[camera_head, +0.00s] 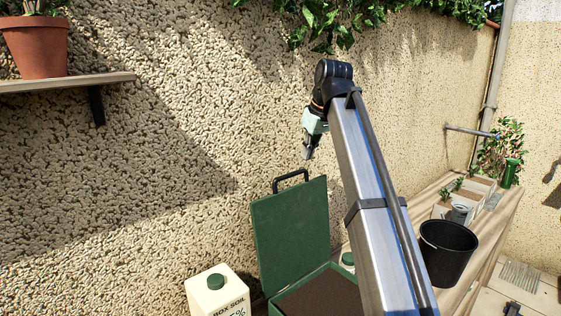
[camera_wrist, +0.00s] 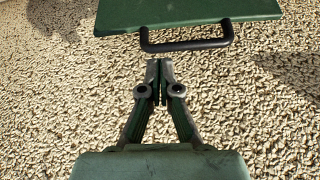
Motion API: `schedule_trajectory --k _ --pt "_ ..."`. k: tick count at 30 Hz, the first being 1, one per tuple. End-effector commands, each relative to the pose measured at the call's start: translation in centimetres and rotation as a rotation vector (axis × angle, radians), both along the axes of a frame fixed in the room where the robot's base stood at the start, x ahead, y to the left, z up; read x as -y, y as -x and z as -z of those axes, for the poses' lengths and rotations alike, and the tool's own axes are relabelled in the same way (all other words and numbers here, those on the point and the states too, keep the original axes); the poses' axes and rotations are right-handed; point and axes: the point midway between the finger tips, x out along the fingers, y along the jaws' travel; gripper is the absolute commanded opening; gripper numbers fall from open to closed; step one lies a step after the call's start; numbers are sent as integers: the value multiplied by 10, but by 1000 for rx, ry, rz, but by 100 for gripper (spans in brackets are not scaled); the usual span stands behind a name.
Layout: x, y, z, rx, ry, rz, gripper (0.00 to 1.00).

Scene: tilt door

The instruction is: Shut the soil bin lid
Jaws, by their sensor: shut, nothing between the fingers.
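The soil bin's green lid (camera_head: 290,232) stands open and near upright, with a black handle (camera_head: 290,179) on its top edge. Dark soil (camera_head: 322,300) shows inside the green bin (camera_head: 285,290), partly hidden by my arm. My gripper (camera_head: 308,154) is above the lid and a little right of the handle. In the wrist view my gripper (camera_wrist: 159,66) is shut and empty, its fingertips just short of the handle (camera_wrist: 187,45) and apart from it in the picture. The lid's edge (camera_wrist: 185,12) shows at the top there.
A pebbled wall (camera_head: 170,120) stands behind the bin. A cream jug (camera_head: 217,295) with a green cap stands left of it. A black bucket (camera_head: 447,252) and plants are on the wooden bench (camera_head: 490,235) at right. A shelf (camera_head: 60,83) holds a terracotta pot (camera_head: 37,45).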

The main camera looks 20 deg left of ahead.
Motion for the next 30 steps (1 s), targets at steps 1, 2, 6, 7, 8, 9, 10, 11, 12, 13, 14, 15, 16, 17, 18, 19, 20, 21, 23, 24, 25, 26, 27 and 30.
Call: schedule_trajectory --k 1,2,6,7,8,9,10,11,12,13,14,15,16,17,18,19,20,21,23,24,25,26,27,30 --pt "-13 11 -20 2 -2 -35 0" --pt "-17 17 -27 2 -4 -51 0" --pt "-29 31 -39 0 -6 -91 0" --pt "-30 32 -39 -1 -6 -94 0" --pt "-31 32 -37 -1 -6 -95 0" --pt "-32 32 -34 -1 -6 -95 0" --pt "-32 31 -31 -1 -6 -95 0" --pt "-33 31 -27 -1 -6 -94 0" --pt "-35 30 -22 -1 -5 -94 0" --pt "-36 29 -18 -2 -5 -94 0" --pt "-37 28 -13 -2 -5 -93 0" --pt "-39 27 -7 -1 -5 -93 0" --pt "-41 26 -3 -1 -5 -93 0" --pt "-42 25 2 -2 -4 -92 0" --pt "-44 24 9 -2 -4 -92 0" --pt "-46 23 13 -1 -5 -92 0" --pt "-48 22 17 -1 -5 -92 0" --pt "-50 21 23 -2 -4 -92 0" --pt "-52 19 31 0 -5 -91 0" --pt "-54 18 35 0 -5 -91 0" --pt "-55 17 38 0 -5 -91 0" --pt "-56 17 41 0 -5 -91 0" --pt "-57 16 45 0 -5 -91 0" --pt "-59 15 50 1 -6 -91 0"
